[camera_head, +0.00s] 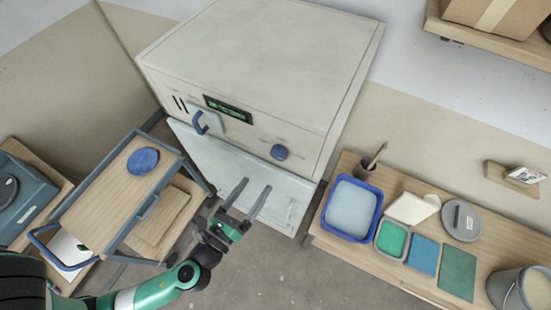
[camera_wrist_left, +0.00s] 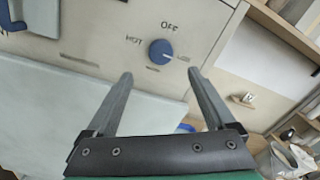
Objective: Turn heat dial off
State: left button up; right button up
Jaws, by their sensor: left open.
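The heat dial (camera_head: 279,152) is a round blue knob on the front panel of a large white kiln (camera_head: 262,60). In the left wrist view the dial (camera_wrist_left: 161,53) has HOT marked at its left, OFF above it and a third mark at its right. Its light pointer line appears turned toward the right mark, away from OFF. My left gripper (camera_head: 253,198) is open and empty, below the dial in the head view and in front of the kiln's lower door. In the left wrist view its fingers (camera_wrist_left: 160,80) point toward the dial without touching it. My right gripper does not show.
A blue handle (camera_head: 200,124) and a green display (camera_head: 228,108) are on the kiln panel. A blue-framed cart (camera_head: 110,200) stands at the left. A wooden table (camera_head: 340,238) at the right holds a blue tub (camera_head: 327,222), glaze trays and a bucket (camera_head: 508,289).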

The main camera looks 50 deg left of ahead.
aim_at(276, 156)
pick_arm(q)
jog(key=p+x, duration=0.2)
jog(key=x, duration=0.8)
jog(key=shift+w, duration=0.15)
jog(key=c, duration=1.4)
jog(key=shift+n, duration=0.3)
